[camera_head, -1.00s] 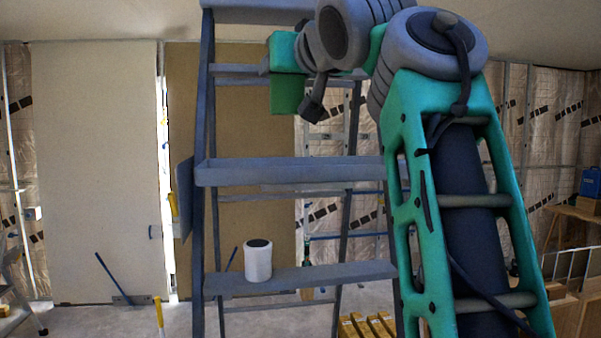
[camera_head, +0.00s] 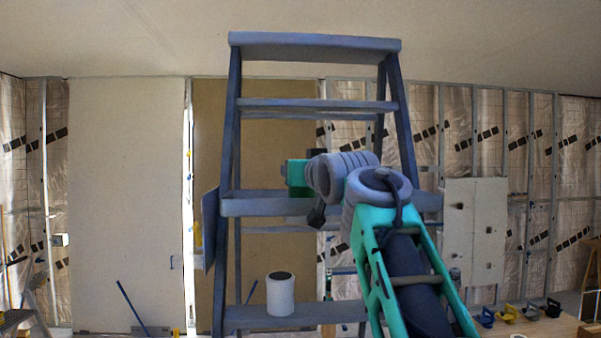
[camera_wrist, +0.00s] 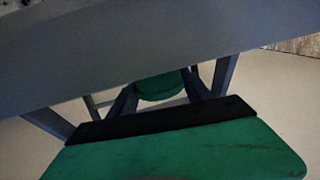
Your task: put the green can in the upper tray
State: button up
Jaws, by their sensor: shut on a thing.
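In the wrist view a rounded green shape, apparently the can (camera_wrist: 160,88), shows past my gripper's black edge, with the grey tray front (camera_wrist: 150,50) close by. My wrist and arm hide the right part of the tray. Whether the can touches the tray cannot be told.
A white tin (camera_head: 280,296) with a dark top stands on the lower tray (camera_head: 252,317). A rung (camera_head: 310,105) and the ladder's top (camera_head: 315,47) are above my gripper. A pale panel (camera_head: 476,230) stands at the right, with clamp-like tools (camera_head: 508,313) below it.

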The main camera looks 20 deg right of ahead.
jog(key=shift+f, duration=0.1)
jog(key=o, duration=1.1)
jog(key=shift+f, duration=0.1)
jog(key=o, duration=0.5)
jog(key=shift+s+r, duration=0.15)
jog(key=shift+r, duration=0.1)
jog(key=s+b, duration=0.1)
jog(key=s, duration=0.3)
jog(key=s+b, duration=0.2)
jog(key=s, duration=0.2)
jog(key=s+b, duration=0.1)
jog(key=s, duration=0.2)
jog(key=shift+s+a+b, duration=0.25)
jog(key=shift+s+b, duration=0.1)
jog(key=shift+s, duration=0.05)
jog(key=shift+a+f, duration=0.1)
